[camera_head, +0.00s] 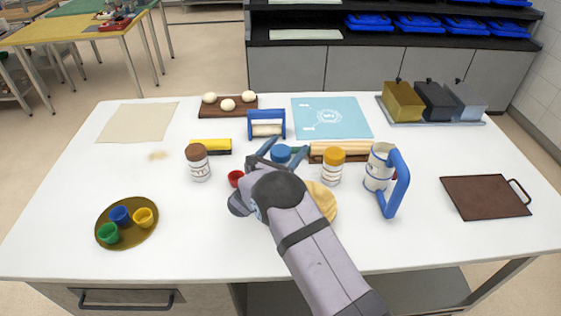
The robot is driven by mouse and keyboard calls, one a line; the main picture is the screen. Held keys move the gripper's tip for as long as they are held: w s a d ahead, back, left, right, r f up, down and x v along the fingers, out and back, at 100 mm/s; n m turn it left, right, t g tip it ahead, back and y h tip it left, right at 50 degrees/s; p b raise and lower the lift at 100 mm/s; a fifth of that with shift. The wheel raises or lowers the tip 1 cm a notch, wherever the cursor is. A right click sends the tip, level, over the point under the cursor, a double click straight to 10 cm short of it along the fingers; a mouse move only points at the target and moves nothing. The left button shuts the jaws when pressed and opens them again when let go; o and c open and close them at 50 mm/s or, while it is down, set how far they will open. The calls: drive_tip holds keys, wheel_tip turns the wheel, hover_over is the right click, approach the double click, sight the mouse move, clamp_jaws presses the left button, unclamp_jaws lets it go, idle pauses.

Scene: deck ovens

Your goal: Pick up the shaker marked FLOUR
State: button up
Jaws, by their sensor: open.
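Three shakers with coloured lids stand on the white table. One has a brown lid (198,163), one a blue lid (281,153) and one a yellow lid (332,168). The brown-lidded and yellow-lidded ones show white labels, but their lettering is too small to read surely. The blue-lidded shaker's body is mostly hidden behind my gripper, so I cannot tell which is marked FLOUR. My gripper (284,156) is open, with its fingers on either side of the blue lid in this view. I cannot tell whether they touch it.
A red cup (236,178) stands left of my gripper. A wooden bowl (322,203) is partly behind my arm. A blue-handled jug (381,168) stands right of the yellow-lidded shaker. A rolling pin (345,148) lies behind. The table's front left holds a plate of cups (128,240).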

drive_tip(key=c, duration=1.3)
drive_tip(key=shift+r, duration=0.2)
wheel_tip(320, 180, up, 10)
drive_tip(key=b, duration=0.2)
drive_tip(key=shift+f+b, duration=0.15)
drive_tip(key=shift+b, duration=0.25)
